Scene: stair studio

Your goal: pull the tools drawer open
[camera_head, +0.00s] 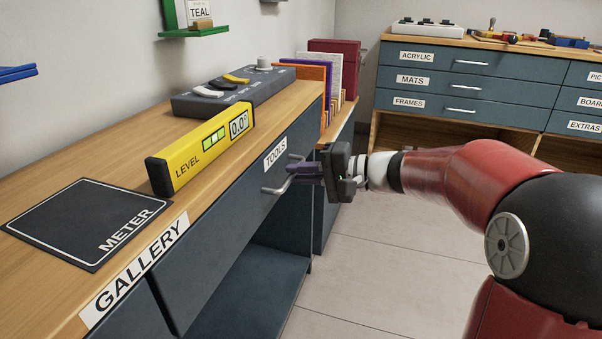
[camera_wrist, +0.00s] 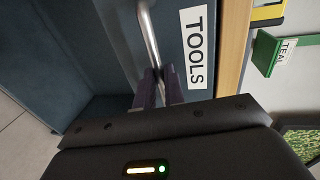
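The tools drawer (camera_head: 225,190) is a blue-grey front under the wooden counter, with a white TOOLS label (camera_head: 275,153) near its top edge. Its front looks about flush with the counter edge. A metal bar handle (camera_head: 272,190) stands out from it, and the bar also shows in the wrist view (camera_wrist: 148,35). My gripper (camera_head: 291,172) is at the handle, coming from the right. In the wrist view, my gripper's dark fingers (camera_wrist: 158,84) lie close together on either side of the bar, shut on it. The part of the bar between the fingers is hidden.
On the counter (camera_head: 120,140) lie a yellow level (camera_head: 200,150), a dark METER mat (camera_head: 85,222) and a grey switch box (camera_head: 235,92). An open shelf (camera_head: 255,285) is below the drawer. Another drawer cabinet (camera_head: 470,85) stands at the back. The floor (camera_head: 385,270) beside the counter is clear.

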